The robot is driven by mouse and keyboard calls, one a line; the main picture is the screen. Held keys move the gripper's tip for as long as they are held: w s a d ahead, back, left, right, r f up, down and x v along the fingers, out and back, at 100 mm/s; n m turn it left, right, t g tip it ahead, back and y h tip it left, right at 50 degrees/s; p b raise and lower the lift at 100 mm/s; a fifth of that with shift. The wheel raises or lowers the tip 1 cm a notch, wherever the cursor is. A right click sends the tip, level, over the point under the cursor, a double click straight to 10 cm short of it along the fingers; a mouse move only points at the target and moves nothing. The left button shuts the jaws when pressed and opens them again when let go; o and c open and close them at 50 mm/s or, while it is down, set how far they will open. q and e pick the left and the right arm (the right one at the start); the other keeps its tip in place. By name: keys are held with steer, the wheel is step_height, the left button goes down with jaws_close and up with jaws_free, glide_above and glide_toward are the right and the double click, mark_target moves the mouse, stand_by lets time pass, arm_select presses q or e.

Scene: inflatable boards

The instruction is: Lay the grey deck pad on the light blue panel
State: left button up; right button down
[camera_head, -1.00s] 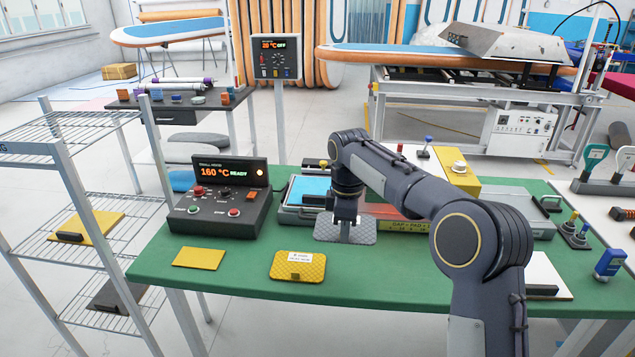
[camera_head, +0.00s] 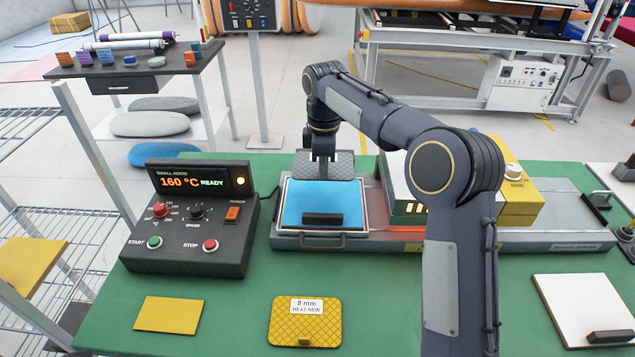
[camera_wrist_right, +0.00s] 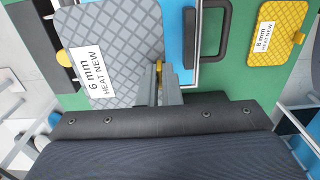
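The light blue panel (camera_head: 320,200) lies flat in a shallow metal tray, with a black handle block near its front edge. Part of the panel (camera_wrist_right: 174,20) shows in the right wrist view. The grey deck pad (camera_head: 344,160) has a diamond pattern and is at the panel's far edge. In the right wrist view the pad (camera_wrist_right: 110,35) carries a white "6 mm HEAT NEW" label. My right gripper (camera_head: 324,168) points down and is shut on the pad's edge, at a small yellow tab (camera_wrist_right: 160,68). Contact between pad and panel cannot be told. My left gripper is not in view.
A control box (camera_head: 190,220) reading 160 °C READY stands left of the tray (camera_head: 390,241). A yellow 8 mm pad (camera_head: 305,325) and a plain yellow plate (camera_head: 168,315) lie in front. A glowing heater (camera_head: 408,210) is right of the panel. A white board (camera_head: 588,305) lies front right.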

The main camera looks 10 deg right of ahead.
mark_target(323, 209)
step_height(323, 209, down, 10)
steer(key=shift+r, duration=0.15)
stand_by(0.3)
steer(key=c, duration=1.6)
jaws_free()
